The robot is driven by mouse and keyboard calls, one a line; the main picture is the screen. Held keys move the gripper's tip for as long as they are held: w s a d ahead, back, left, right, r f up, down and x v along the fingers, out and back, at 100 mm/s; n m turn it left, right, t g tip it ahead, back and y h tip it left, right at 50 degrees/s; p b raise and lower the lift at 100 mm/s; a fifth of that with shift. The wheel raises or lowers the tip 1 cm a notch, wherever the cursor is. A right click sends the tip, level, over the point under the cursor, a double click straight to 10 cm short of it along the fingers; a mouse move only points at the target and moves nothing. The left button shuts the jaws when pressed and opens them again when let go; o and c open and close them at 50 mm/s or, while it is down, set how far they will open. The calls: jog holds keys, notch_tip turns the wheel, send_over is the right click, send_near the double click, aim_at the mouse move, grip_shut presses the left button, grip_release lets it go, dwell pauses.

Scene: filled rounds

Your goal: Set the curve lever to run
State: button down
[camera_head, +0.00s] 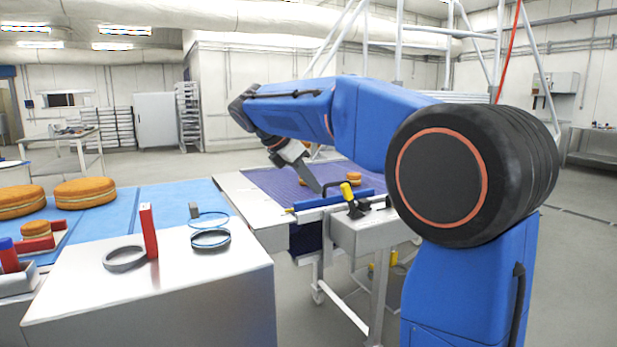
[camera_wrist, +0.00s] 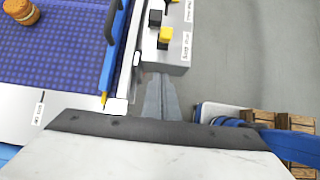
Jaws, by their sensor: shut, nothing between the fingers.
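A grey control box (camera_head: 372,232) stands at the near edge of the purple belt. A lever with a yellow knob (camera_head: 346,190) and black base (camera_head: 356,209) is on it; the knob also shows in the wrist view (camera_wrist: 166,36), beside a black block (camera_wrist: 155,18). Labels on the box are too small to read, so I cannot tell the lever's setting. A blue bar (camera_wrist: 113,55) with a black handle (camera_wrist: 111,18) and orange tip lies along the belt edge. My gripper (camera_head: 318,190) is shut and empty, left of the knob; in the wrist view its fingertips (camera_wrist: 158,76) are just below the box.
A steel cabinet (camera_head: 160,300) with rings and a red post (camera_head: 149,231) stands at the left. Large cakes (camera_head: 84,192) lie on the blue surface behind. Open floor lies to the right.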

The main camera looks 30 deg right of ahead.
aim_at(350, 200)
jog(key=d+f, duration=0.2)
jog(key=d, duration=0.4)
jog(key=shift+d+f, duration=0.15)
jog(key=shift+d, duration=0.25)
jog(key=shift+w, duration=0.1)
